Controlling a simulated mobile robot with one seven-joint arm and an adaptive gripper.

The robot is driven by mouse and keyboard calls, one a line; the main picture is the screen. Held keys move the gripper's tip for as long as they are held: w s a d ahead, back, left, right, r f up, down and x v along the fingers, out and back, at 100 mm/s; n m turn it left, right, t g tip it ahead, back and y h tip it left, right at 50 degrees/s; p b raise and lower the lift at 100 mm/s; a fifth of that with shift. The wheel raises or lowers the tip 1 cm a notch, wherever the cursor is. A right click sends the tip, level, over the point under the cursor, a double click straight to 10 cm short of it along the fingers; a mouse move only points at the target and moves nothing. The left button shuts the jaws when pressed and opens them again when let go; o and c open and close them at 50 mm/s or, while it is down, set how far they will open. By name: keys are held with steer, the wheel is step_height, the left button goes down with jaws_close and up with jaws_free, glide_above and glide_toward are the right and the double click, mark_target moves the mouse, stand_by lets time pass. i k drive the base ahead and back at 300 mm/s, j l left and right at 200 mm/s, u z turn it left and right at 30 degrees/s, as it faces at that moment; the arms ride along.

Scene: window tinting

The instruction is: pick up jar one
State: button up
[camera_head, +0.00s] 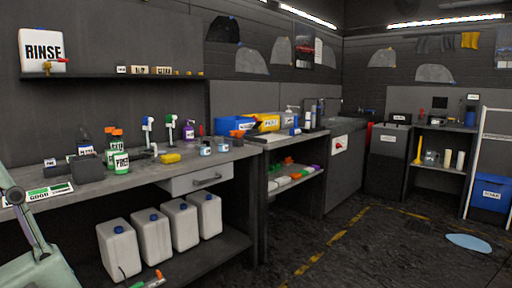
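Small jars with pale labels stand on the long grey workbench (205,168), right of the yellow sponge-like block. One jar (205,149) is at the left of the group, and another jar (223,145) is just right of it. A third jar-like container (237,138) with a darker top stands farther right. The labels are too small to read, so I cannot tell which is jar one. My gripper is not in view; only pale green-grey parts of my arm show at the lower left edge.
Spray bottles, including a green-labelled one (119,152), and tall bottles (170,128) stand left of the jars. The yellow block (169,158) lies near the bench front. Blue (234,125) and yellow bins stand behind. White jugs (118,249) sit on the lower shelf.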

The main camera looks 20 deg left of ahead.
mark_target(205, 146)
steer(key=i+j+z, duration=0.55)
steer(key=i+j, duration=0.2)
steer(key=j, duration=0.2)
steer(key=i+j, duration=0.2)
steer(key=j, duration=0.15)
steer(key=i+j+z, duration=0.1)
steer(key=i+j, duration=0.35)
steer(key=j, duration=0.3)
steer(key=i+j, duration=0.15)
steer(key=j, duration=0.3)
steer(key=i+j, duration=0.1)
steer(key=j, duration=0.3)
steer(key=i+j, duration=0.15)
steer(key=j, duration=0.3)
steer(key=i+j, duration=0.1)
steer(key=j, duration=0.3)
